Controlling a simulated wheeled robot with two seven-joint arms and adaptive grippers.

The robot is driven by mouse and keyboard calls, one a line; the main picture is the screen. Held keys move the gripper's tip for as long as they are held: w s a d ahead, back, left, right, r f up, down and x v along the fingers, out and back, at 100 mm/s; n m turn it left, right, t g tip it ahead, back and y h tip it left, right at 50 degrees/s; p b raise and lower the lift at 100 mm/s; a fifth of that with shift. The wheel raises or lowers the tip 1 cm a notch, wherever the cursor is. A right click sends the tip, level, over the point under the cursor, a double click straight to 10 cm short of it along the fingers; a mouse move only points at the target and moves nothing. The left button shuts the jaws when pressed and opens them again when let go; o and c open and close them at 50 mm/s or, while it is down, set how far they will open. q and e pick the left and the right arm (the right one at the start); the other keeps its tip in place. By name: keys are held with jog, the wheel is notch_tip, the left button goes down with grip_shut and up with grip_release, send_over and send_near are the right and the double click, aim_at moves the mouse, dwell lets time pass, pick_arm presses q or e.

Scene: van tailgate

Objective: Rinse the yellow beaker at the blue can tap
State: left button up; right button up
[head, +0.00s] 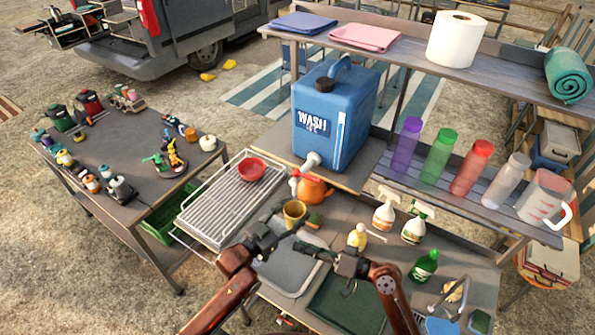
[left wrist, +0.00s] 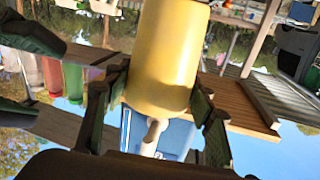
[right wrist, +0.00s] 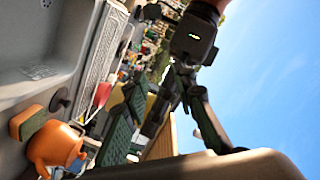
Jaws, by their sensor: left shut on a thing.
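The yellow beaker (head: 294,212) is held upright in my left gripper (head: 277,233), whose fingers are shut on its sides. It also fills the upper middle of the left wrist view (left wrist: 165,60). The blue can (head: 333,115), marked WASH, stands on the raised shelf with its pale tap (head: 312,159) at the lower front. The beaker is below and nearer than the tap in the head view; the tap also shows just past it in the left wrist view (left wrist: 152,137). I see no water. My right gripper (head: 316,248) is open and empty, right of the left one.
An orange kettle (head: 314,190) stands close behind the beaker. A sponge (head: 314,220) and spray bottles (head: 384,212) are to the right. A red bowl (head: 250,170) sits on the drying rack (head: 215,205) at left. A grey basin (head: 290,270) lies below my grippers.

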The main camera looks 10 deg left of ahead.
aim_at(298, 171)
jog(key=w+d+r+n+t, duration=0.1)
jog(key=w+d+r+n, duration=0.15)
jog(key=r, duration=0.45)
jog(key=w+d+r+n+t, duration=0.1)
jog(key=w+d+r+n, duration=0.15)
jog(key=r, duration=0.45)
jog(key=w+d+r+n+t, duration=0.1)
jog(key=w+r, duration=0.2)
jog(key=r, duration=0.4)
jog(key=x, duration=1.1)
jog(key=shift+a+f, duration=0.15)
jog(key=shift+a, duration=0.25)
jog(key=shift+c, duration=0.5)
grip_shut()
